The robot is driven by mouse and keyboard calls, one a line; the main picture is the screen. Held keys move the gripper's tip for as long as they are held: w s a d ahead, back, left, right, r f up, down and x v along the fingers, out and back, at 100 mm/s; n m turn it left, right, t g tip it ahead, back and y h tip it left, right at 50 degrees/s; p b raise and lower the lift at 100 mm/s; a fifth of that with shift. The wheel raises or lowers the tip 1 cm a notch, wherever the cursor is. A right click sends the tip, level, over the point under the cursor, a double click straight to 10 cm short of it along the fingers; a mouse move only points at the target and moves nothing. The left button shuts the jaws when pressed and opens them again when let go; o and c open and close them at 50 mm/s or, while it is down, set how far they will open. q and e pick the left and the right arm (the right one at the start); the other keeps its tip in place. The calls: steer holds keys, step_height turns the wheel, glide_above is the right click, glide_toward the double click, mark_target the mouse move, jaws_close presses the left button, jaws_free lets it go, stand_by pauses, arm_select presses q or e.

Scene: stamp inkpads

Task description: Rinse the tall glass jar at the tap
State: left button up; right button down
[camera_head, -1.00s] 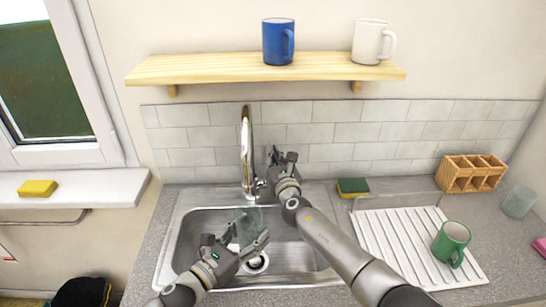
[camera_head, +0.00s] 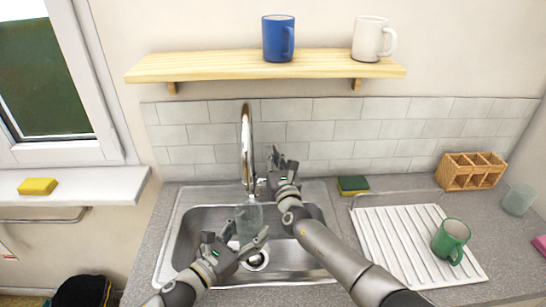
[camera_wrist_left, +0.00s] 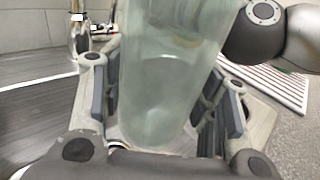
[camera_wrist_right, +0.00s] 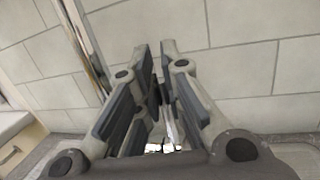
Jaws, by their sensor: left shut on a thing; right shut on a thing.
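The tall glass jar (camera_head: 249,219), clear and slightly greenish, is over the sink near the foot of the tap in the head view. My left gripper (camera_head: 235,238) is shut on it from the front. In the left wrist view the jar (camera_wrist_left: 165,85) fills the space between the fingers. The chrome tap (camera_head: 247,145) rises behind the sink. My right gripper (camera_head: 280,162) is right beside the tap, shut on a shiny metal part (camera_wrist_right: 168,130), apparently the tap's lever, mostly hidden by the fingers. I cannot clearly tell whether water runs.
The steel sink (camera_head: 185,250) surrounds the left gripper. A sponge (camera_head: 353,185) lies behind the white drainer (camera_head: 385,240), which holds a green mug (camera_head: 450,240). A wooden caddy (camera_head: 470,170) and another glass (camera_head: 518,199) stand at right. A shelf (camera_head: 200,68) with mugs is above.

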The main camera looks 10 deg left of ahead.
steer(key=shift+d, duration=0.1)
steer(key=c, duration=1.5)
jaws_free()
steer(key=shift+c, duration=0.2)
steer(key=v, duration=1.2)
steer(key=shift+f, duration=0.1)
